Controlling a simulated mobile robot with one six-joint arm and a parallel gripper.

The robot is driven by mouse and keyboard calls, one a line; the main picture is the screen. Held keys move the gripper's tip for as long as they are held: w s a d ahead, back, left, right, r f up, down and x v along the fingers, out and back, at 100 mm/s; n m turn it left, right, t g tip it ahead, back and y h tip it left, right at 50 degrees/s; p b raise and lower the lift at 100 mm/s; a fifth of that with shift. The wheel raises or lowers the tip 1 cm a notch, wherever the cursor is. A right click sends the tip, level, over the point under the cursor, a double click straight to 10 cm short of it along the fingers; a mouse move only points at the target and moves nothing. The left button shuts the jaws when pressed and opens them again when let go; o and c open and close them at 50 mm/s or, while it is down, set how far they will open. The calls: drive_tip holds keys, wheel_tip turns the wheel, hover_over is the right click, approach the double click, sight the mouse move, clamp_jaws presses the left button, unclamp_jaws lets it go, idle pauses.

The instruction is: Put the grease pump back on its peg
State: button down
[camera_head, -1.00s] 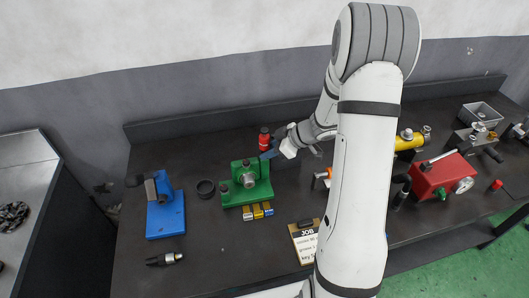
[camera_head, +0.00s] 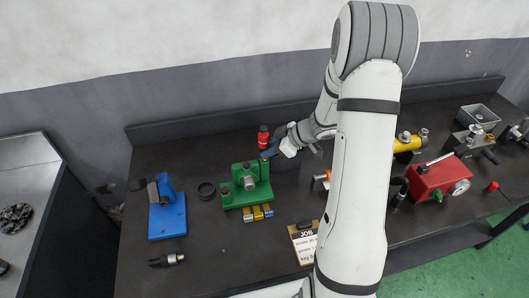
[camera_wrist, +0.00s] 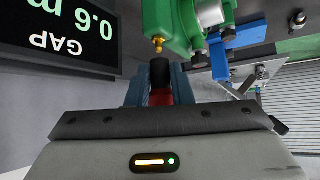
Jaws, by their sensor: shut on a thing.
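The grease pump looks to be the red bottle-like thing with a black top (camera_head: 263,140), at the back of the green fixture (camera_head: 236,197). My gripper (camera_head: 269,153) is at its lower part, behind the fixture. In the wrist view my blue fingers are shut on a red body (camera_wrist: 158,96) with a black end. That black end is close below a brass nipple (camera_wrist: 158,44) on the green fixture in the picture; I cannot tell whether they touch. I cannot make out the peg. My arm hides part of the bench.
A blue fixture (camera_head: 167,219), a black ring (camera_head: 206,190) and a black tool (camera_head: 166,260) are at left. A job card (camera_head: 304,246) lies in front. A yellow cylinder (camera_head: 407,144) and a red hand pump unit (camera_head: 438,178) are at right.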

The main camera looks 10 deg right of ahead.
drive_tip(key=shift+r+p, duration=0.8)
drive_tip(key=shift+r, duration=0.8)
drive_tip(key=c, duration=1.8)
unclamp_jaws()
clamp_jaws()
